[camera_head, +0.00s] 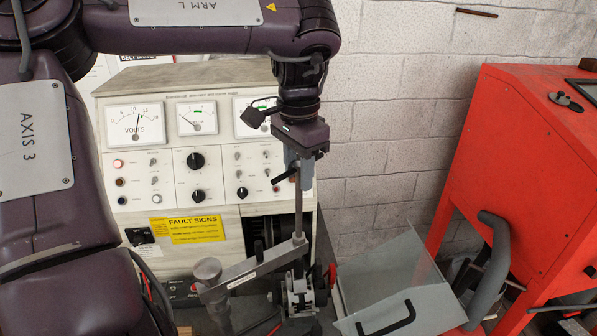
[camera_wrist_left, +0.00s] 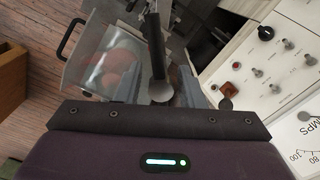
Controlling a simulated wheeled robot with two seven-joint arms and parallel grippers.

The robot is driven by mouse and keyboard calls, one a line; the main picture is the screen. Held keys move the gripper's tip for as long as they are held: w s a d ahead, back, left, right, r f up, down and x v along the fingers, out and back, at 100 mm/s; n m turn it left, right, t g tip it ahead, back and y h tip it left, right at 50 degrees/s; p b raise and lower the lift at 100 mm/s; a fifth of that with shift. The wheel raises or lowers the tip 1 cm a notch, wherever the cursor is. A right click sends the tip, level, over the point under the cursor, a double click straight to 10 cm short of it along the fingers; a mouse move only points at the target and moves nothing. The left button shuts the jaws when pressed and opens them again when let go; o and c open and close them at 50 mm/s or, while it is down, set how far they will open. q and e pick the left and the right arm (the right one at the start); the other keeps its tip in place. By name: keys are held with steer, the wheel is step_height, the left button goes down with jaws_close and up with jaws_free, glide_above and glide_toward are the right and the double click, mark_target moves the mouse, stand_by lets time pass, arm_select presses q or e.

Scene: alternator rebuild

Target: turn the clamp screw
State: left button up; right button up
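The clamp screw (camera_head: 298,205) is a thin upright metal rod that runs down into a grey clamp arm (camera_head: 255,266) over a small metal unit (camera_head: 297,296). A short dark cross handle (camera_head: 284,176) shows near its top. My left gripper (camera_head: 300,172) points straight down at the top of the screw. In the left wrist view, the grey fingers of my left gripper (camera_wrist_left: 150,86) stand apart, with the round screw end (camera_wrist_left: 161,84) between them. I see no finger clearly touching it. My right gripper is out of view.
A test bench (camera_head: 200,150) with meters, knobs and a yellow sign stands behind. A clear guard (camera_head: 400,290) with a black handle is right of the clamp. A red cabinet (camera_head: 535,160) stands farther right. A grey post (camera_head: 210,280) supports the arm's left end.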

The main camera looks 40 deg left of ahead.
arm_select(q)
steer(key=shift+w+f, duration=0.2)
steer(key=shift+f, duration=0.75)
steer(key=shift+s, duration=0.1)
steer(key=shift+c, duration=0.6)
jaws_close()
steer(key=shift+m, duration=0.3)
